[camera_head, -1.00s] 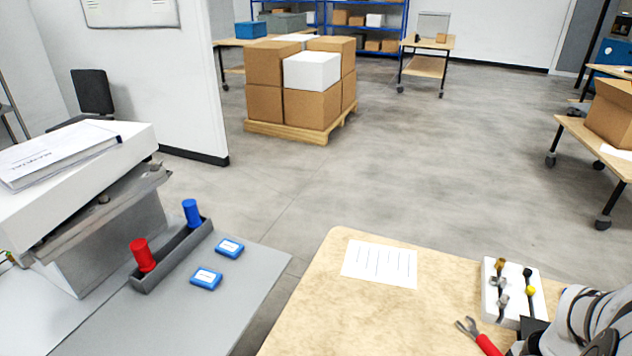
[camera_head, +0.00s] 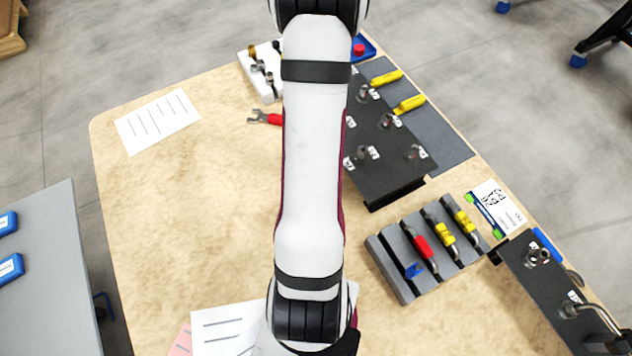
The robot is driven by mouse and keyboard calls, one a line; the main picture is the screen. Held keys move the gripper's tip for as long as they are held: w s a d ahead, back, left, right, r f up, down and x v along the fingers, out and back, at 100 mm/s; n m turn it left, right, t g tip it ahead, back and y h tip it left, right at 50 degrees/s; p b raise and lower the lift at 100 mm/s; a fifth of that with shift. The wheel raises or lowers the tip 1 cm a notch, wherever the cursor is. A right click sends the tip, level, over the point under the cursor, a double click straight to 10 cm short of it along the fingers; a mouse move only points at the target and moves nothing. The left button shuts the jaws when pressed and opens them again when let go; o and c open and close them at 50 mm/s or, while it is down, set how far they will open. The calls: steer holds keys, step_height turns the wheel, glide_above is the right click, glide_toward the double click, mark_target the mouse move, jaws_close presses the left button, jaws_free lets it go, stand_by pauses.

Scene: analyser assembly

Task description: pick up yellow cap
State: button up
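The white block (camera_head: 268,90) with several small metal and black fittings stands at the back of the wooden table. My arm covers part of it, and no yellow cap shows on its visible part now. In the earlier view a small yellow cap sat on its right side. My arm crosses the middle of the view from bottom to top. My gripper is not in view.
A dark panel (camera_head: 384,170) with fittings stands right of my arm, beside two yellow-handled tools (camera_head: 409,104). A grey rack (camera_head: 386,270) holds red, blue and yellow-marked parts. A red-handled wrench (camera_head: 265,118) lies near the white block. The table's left half is mostly clear.

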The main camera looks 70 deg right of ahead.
steer(key=shift+f, duration=0.25)
jaws_close()
steer(key=shift+r, duration=0.15)
